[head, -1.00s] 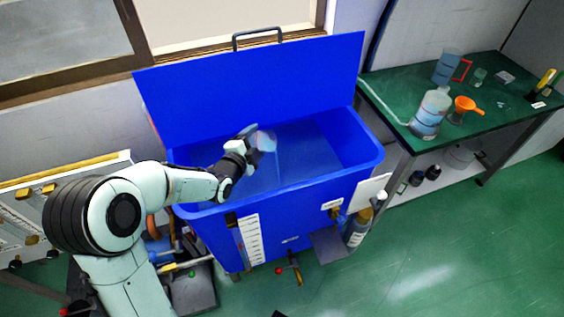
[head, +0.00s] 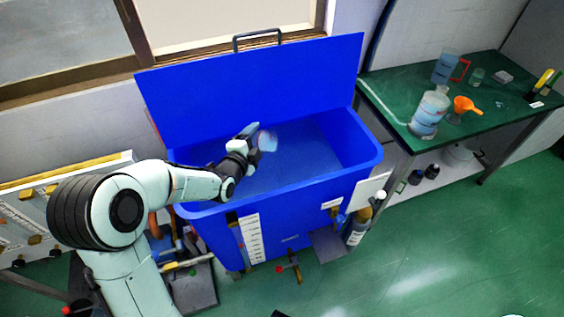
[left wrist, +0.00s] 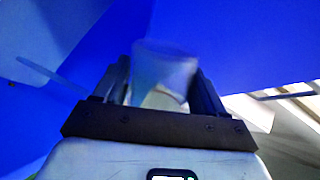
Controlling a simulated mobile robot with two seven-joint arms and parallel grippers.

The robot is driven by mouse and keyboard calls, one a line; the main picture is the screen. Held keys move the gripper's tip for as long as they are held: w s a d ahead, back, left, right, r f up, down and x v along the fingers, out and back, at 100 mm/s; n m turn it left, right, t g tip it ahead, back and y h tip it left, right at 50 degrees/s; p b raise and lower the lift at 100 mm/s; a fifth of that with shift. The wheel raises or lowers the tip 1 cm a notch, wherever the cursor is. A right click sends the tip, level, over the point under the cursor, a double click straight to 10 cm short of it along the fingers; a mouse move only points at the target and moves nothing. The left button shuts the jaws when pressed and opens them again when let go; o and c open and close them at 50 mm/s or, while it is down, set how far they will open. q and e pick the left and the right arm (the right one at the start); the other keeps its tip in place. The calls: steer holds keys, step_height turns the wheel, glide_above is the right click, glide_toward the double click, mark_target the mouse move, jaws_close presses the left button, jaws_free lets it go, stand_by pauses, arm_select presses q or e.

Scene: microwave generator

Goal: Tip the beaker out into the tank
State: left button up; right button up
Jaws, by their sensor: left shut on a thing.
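The beaker (head: 268,141) is small, clear and pale, and it is held tilted over the open blue tank (head: 275,206). My left gripper (head: 255,143) is shut on it, above the tank's opening and inside the rim. In the left wrist view the beaker (left wrist: 163,66) sits blurred between the two dark fingers of the left gripper (left wrist: 163,88). No stream shows below the beaker now, and I cannot tell whether any liquid is left in it. My right gripper is not in view.
The tank's raised blue lid (head: 250,92) stands behind the opening. A green bench (head: 400,85) at the right bears a large bottle (head: 430,112), an orange funnel (head: 465,104) and a red-handled jug (head: 446,69). A bottle (head: 357,226) stands by the tank's front right. Green floor is clear at the right.

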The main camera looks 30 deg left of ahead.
arm_select(q)
steer(key=shift+d+r+m+y+b, duration=0.3)
steer(key=shift+d+r+m+b, duration=0.2)
steer(key=shift+d+m+b, duration=0.25)
stand_by(0.8)
steer(key=shift+d+r+m+y, duration=0.2)
steer(key=shift+r+m+y, duration=0.3)
steer(key=shift+m, duration=0.45)
stand_by(0.8)
steer(key=shift+a+f+n+h, duration=0.3)
steer(key=shift+f+n+h, duration=0.1)
steer(key=shift+n, duration=0.4)
steer(key=shift+a+f+n, duration=0.1)
steer(key=shift+a+n, duration=0.1)
steer(key=shift+n, duration=0.1)
steer(key=shift+f, duration=0.15)
